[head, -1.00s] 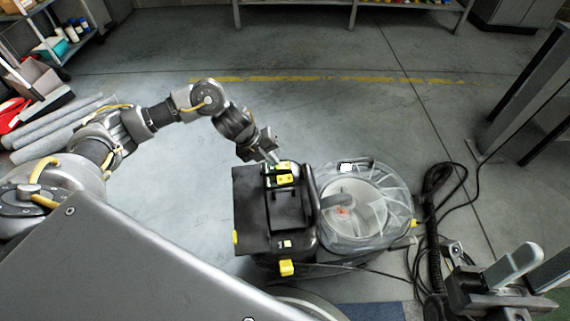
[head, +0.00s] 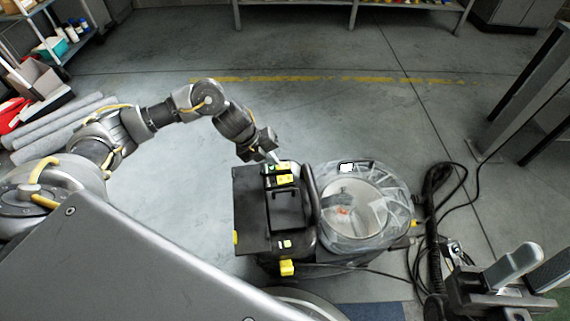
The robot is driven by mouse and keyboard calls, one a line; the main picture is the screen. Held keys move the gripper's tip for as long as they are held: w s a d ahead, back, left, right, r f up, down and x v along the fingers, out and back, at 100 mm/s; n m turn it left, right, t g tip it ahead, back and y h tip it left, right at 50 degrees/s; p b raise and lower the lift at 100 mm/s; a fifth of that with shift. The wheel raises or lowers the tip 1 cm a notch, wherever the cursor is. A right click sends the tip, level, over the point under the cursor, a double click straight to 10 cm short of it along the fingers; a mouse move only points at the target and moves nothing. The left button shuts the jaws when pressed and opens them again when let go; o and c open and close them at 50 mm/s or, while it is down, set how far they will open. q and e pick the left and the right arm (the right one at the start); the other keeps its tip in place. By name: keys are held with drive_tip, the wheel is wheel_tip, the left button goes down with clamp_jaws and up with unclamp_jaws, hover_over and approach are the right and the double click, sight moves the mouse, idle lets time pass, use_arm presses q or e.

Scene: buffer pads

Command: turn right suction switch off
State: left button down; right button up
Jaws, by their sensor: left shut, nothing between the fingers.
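A black machine (head: 249,215) with yellow switch parts stands at the centre of the floor. Near its far edge are a small switch with green showing (head: 270,168) and a yellow switch (head: 285,179) beside it. My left gripper (head: 274,159) is shut and empty, its tips at or just above the far switches; contact is not clear. A round drum (head: 362,208) wrapped in clear plastic stands to the right of the machine. My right gripper (head: 530,264) is at the lower right, with its two fingers apart and nothing visible between them.
A black hose (head: 432,190) and cables lie on the floor right of the drum. A dark metal frame (head: 525,95) stands at the right. Grey rolls (head: 65,128) and a shelf (head: 75,42) are at the left. The floor beyond the machine is clear.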

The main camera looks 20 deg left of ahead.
sight(272, 167)
use_arm(q)
drive_tip(key=shift+f, duration=0.35)
idle(0.4)
drive_tip(key=shift+r, duration=0.15)
drive_tip(key=shift+r+p, duration=0.55)
drive_tip(key=shift+r, duration=0.1)
drive_tip(key=shift+r+p, duration=0.75)
wheel_tip(272, 167, up, 3)
drive_tip(key=p, duration=0.3)
